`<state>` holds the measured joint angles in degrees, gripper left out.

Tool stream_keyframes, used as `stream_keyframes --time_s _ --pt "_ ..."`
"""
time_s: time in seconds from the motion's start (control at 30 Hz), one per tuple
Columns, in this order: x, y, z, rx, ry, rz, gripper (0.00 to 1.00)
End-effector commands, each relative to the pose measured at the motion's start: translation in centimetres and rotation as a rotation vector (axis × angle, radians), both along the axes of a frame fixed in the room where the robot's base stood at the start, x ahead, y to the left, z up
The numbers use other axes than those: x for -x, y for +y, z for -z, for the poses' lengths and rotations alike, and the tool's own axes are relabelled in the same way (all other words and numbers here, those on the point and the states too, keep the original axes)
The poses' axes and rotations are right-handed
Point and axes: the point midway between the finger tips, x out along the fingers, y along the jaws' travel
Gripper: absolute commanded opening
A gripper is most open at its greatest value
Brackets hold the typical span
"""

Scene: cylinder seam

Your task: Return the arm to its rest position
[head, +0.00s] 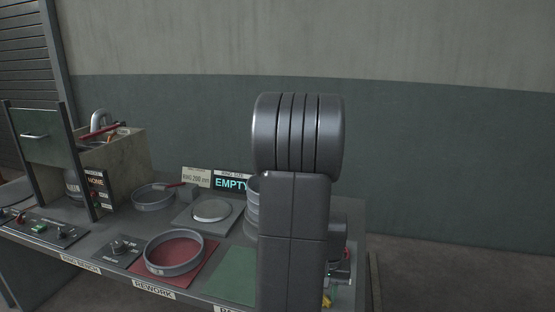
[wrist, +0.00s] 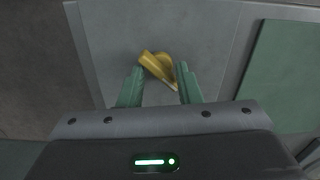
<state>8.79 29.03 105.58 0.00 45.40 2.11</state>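My arm rises in the middle of the head view and hides part of the bench behind it. In the wrist view my gripper (wrist: 160,75) has two green fingers spread apart, with a clear gap between them. A yellow object (wrist: 158,66) shows in and beyond that gap, over a grey surface; its exact shape and height are hard to tell.
The bench carries a ring on a red rework mat (head: 172,272), another ring (head: 153,197), a round plate (head: 211,210), a green mat (head: 236,274) and an EMPTY display (head: 230,183). The wall area at right is clear.

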Motion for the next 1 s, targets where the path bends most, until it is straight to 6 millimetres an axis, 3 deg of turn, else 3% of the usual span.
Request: stream_keyframes --time_s 0.3,0.73,1.0 --pt "0.0 0.0 0.0 0.000 0.000 0.140 0.31" --pt "0.0 0.0 -0.1 0.000 -0.001 0.154 0.31" --pt "-0.1 -0.3 -1.8 -0.005 -0.027 0.159 0.31"
